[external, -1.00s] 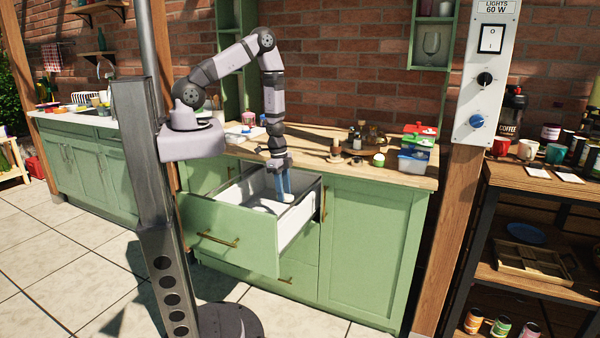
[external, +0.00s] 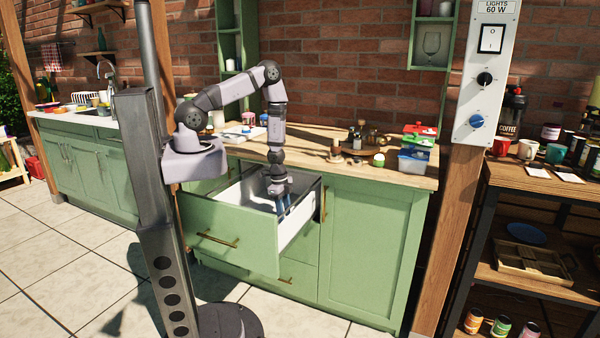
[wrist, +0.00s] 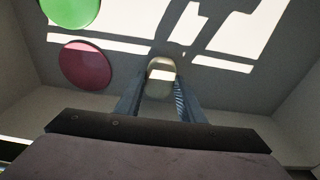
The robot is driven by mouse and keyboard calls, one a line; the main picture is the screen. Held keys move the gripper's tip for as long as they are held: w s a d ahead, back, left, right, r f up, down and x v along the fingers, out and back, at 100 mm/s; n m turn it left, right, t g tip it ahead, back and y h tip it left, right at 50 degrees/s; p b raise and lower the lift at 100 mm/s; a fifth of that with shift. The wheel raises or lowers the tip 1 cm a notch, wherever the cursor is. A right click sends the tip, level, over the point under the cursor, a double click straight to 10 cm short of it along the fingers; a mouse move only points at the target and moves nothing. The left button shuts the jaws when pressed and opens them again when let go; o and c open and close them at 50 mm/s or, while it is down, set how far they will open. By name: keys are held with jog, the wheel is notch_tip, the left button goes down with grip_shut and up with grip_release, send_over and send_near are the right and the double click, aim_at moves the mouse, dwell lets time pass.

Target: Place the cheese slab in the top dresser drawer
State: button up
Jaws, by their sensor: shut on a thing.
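The top dresser drawer (external: 232,225) is pulled open under the counter, with a green front and a white inside. My gripper (external: 281,208) reaches down into it near the right wall. In the wrist view my gripper (wrist: 158,95) is shut on a pale, rounded piece, which I take to be the cheese slab (wrist: 160,66). The slab is between the blue fingertips, low over the drawer floor. I cannot tell whether it touches the floor. In the external view it is hidden inside the drawer.
A green disc (wrist: 70,8) and a dark red disc (wrist: 86,65) lie in the drawer, left of the slab in the wrist view. The drawer floor to the right looks clear. Stacked coloured containers (external: 415,150) and small jars (external: 360,135) stand on the counter.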

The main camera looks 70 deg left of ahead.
jog(key=shift+f, duration=0.55)
jog(key=shift+f, duration=0.15)
jog(key=o, duration=1)
jog(key=shift+o, duration=0.2)
notch_tip(320, 180, up, 12)
jog(key=s+a+p, duration=0.1)
jog(key=p, duration=0.5)
jog(key=shift+p, duration=0.4)
